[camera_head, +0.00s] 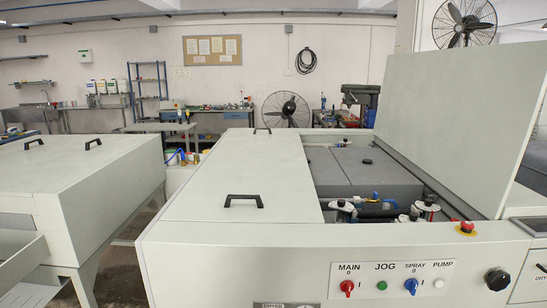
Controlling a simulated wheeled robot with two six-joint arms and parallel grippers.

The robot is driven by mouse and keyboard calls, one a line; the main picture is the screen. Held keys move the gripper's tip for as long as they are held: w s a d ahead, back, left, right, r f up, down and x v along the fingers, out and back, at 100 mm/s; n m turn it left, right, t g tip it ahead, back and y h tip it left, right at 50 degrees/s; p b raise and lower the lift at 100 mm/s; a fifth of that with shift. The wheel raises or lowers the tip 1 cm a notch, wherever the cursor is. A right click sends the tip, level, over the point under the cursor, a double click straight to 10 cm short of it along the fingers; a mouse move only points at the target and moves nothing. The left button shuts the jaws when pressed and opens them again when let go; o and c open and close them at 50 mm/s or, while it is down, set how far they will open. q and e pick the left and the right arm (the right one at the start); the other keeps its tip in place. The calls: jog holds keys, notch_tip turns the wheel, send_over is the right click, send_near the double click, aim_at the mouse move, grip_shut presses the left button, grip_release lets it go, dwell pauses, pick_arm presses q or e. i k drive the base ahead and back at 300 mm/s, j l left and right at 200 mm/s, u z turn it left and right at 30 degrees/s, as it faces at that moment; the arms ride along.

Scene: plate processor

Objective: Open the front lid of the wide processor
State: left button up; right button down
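The wide processor (220,256) is a large pale-grey machine across the centre and right. One flat lid (250,170) on its left half lies shut. On the right, a second large panel (450,135) stands raised and tilted back. Between them the top is open and shows dark grey inner covers (355,165), rollers and fittings. I cannot tell which of the two is called the front lid. Neither of my grippers is in view.
A control panel (392,279) with knobs and buttons faces me, with a red stop button (466,227) on top. Another lidded machine (75,180) stands at left, a narrow floor gap between. Benches, shelves and a standing fan (286,108) line the back.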

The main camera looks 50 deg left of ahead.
aim_at(250, 177)
jog(key=u, duration=1.55)
